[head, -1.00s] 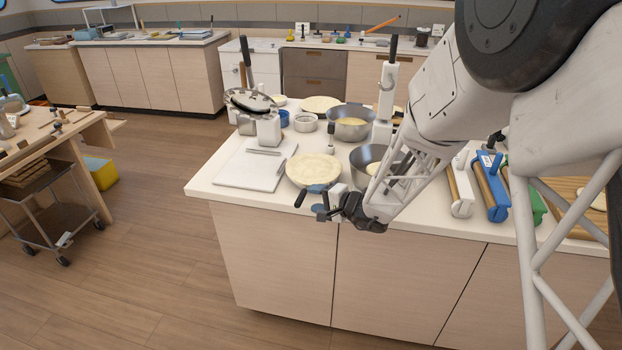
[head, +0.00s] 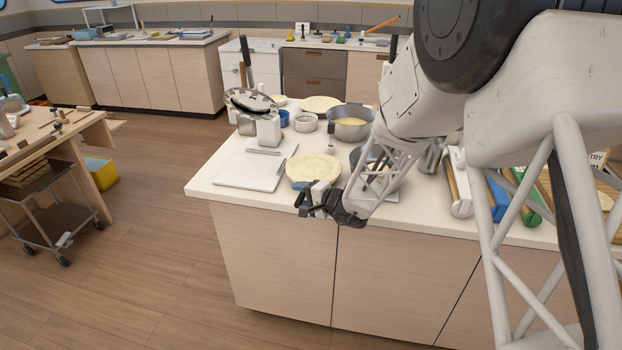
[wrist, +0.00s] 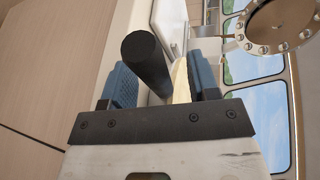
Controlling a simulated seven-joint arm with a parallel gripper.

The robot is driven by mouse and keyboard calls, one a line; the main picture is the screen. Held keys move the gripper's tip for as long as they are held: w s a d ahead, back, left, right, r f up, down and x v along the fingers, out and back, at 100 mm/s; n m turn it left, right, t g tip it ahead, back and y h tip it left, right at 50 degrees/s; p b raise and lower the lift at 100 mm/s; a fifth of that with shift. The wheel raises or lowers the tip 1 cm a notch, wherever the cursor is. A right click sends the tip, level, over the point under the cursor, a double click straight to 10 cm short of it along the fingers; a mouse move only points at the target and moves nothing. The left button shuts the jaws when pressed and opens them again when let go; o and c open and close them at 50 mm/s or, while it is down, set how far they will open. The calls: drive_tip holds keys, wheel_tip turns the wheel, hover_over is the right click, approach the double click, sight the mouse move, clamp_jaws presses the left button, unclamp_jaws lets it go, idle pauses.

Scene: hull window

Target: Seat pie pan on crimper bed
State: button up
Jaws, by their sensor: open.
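The pie pan (head: 314,167), filled with pale dough, sits near the front edge of the white counter. The crimper (head: 252,102) stands behind and left of it, with a round metal head and an upright dark lever. My gripper (head: 307,200) is at the counter's front edge, just in front of the pan. In the wrist view, the pan's black handle (wrist: 147,64) stands between the open blue fingers, nearer the left one. Pale dough edge (wrist: 181,82) shows beside the right finger. I cannot tell whether either finger touches the handle.
A white board (head: 240,172) lies left of the pan. Metal bowls (head: 351,128) stand behind and right of it. Rolling pins (head: 458,185) lie farther right. In the wrist view, a round bolted metal plate (wrist: 277,22) shows at the upper right.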

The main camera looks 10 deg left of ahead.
clamp_jaws()
drive_tip(key=shift+r, duration=0.95)
idle(1.2)
drive_tip(key=shift+r, duration=4.15)
drive_tip(key=w+a+f+n+g, duration=0.1)
drive_tip(key=a+n+g, duration=0.5)
drive_tip(key=a, duration=0.8)
drive_tip(key=shift+w+f+g+y, duration=0.4)
drive_tip(key=shift+w+g, duration=0.15)
drive_tip(key=shift+g, duration=0.35)
